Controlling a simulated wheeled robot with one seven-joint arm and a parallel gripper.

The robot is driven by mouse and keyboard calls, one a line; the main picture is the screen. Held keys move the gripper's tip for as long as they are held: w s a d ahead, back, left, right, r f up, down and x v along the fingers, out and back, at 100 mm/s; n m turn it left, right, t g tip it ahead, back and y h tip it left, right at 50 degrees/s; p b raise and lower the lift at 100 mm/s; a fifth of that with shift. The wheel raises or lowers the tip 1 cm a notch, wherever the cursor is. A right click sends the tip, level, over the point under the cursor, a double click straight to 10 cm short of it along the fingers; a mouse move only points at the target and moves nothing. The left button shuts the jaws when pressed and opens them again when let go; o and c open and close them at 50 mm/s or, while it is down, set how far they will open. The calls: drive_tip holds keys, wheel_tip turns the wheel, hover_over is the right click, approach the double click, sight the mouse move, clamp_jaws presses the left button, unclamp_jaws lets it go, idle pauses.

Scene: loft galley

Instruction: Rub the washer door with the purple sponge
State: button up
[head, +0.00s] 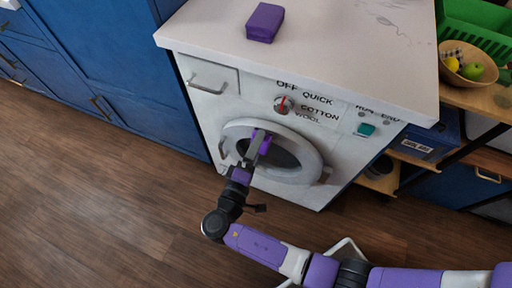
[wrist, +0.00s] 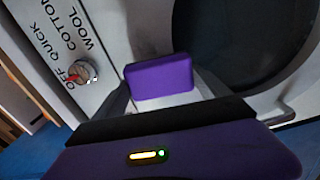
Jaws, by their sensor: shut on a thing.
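The white washer (head: 210,115) stands under a pale countertop. Its round door (head: 302,171) has a pale ring and dark glass, and looks closed. My gripper (head: 259,146) is in front of the door's upper left part and is shut on the purple sponge (wrist: 158,77), a block between both fingers in the wrist view. In the head view the sponge (head: 265,144) is partly hidden by the fingers. The door's dark opening (wrist: 235,40) and ring fill the right of the wrist view. I cannot tell whether the sponge touches the door.
A second purple block (head: 265,22) lies on the countertop (head: 330,45). The washer's dial (head: 284,104) and teal button (head: 365,130) are above the door. Blue cabinets (head: 110,60) stand left; a shelf with a fruit bowl (head: 466,60) and green crate (head: 480,25) stands right.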

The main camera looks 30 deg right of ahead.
sight(287, 143)
drive_tip(key=shift+w+d, duration=0.35)
drive_tip(key=shift+d, duration=0.15)
idle(0.3)
drive_tip(key=shift+s+d+p, duration=0.4)
drive_tip(key=shift+s+d, duration=0.15)
drive_tip(key=shift+s, duration=0.3)
drive_tip(key=shift+s+d+p, duration=0.4)
drive_tip(key=shift+s+d, duration=0.15)
drive_tip(key=shift+s, duration=0.25)
drive_tip(key=shift+s+d+p, duration=0.5)
drive_tip(key=shift+s+d, duration=0.8)
drive_tip(key=shift+s, duration=0.3)
drive_tip(key=shift+w+a, duration=0.1)
drive_tip(key=shift+a, duration=0.05)
drive_tip(key=shift+w+a+b, duration=0.65)
drive_tip(key=shift+w+a, duration=0.1)
drive_tip(key=shift+w, duration=0.35)
drive_tip(key=shift+w+a+b, duration=0.7)
drive_tip(key=shift+w, duration=0.35)
drive_tip(key=shift+w+a+b, duration=0.65)
drive_tip(key=shift+w+a, duration=0.1)
drive_tip(key=shift+w, duration=0.35)
